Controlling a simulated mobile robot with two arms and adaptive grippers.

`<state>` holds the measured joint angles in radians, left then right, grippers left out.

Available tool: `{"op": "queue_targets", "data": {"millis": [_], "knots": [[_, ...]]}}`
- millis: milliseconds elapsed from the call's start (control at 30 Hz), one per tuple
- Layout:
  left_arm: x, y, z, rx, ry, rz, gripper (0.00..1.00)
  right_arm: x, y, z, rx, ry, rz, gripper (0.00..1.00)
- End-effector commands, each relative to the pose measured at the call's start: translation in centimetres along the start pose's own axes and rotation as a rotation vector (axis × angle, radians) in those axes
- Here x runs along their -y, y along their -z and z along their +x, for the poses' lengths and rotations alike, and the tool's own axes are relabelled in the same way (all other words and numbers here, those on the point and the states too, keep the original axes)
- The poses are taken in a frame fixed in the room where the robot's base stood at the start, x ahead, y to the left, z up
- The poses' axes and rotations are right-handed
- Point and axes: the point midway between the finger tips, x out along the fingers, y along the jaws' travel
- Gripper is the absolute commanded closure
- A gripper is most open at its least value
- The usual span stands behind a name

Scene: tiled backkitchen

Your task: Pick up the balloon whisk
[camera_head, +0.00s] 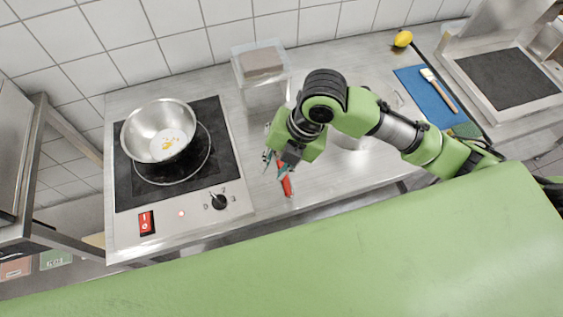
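A red handle (287,187), which looks like the balloon whisk's, lies on the steel worktop to the right of the hob. The rest of that tool is hidden under my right arm. My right gripper (276,164) points down at the far end of the visible red part, with its fingertips close to it. The fingers are small and partly covered by the wrist, so I cannot tell whether they are open or shut, or touching the handle. My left gripper is not in view.
A steel bowl (140,140) with some yellow contents stands on the black hob (195,180). A clear container (243,65) stands behind my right gripper. A blue board (412,77) with a brush (447,98) and a lemon (403,39) are at the right.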

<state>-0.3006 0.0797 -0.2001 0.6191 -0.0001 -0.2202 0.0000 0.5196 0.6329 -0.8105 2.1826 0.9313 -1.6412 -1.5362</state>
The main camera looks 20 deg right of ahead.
Motion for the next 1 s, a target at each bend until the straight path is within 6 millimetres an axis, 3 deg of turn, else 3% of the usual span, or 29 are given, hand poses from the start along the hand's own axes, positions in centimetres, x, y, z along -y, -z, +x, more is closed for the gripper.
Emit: {"op": "queue_targets", "data": {"millis": [33,200,400,800,1000], "knots": [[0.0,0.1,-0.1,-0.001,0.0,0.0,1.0,0.6,-1.1,-1.0,0.006,0.039,-0.108,0.78],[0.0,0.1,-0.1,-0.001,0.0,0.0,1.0,2.4,-2.6,-3.2,-0.032,0.132,-0.377,0.78],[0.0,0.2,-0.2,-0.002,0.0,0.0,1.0,3.4,-3.2,-3.9,-0.061,0.17,-0.491,0.78],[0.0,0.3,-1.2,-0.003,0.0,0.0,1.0,4.6,-3.0,2.8,-0.066,0.17,-0.494,0.78],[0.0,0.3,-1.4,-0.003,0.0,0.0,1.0,4.8,-3.0,4.3,-0.063,0.168,-0.495,0.78]]}}
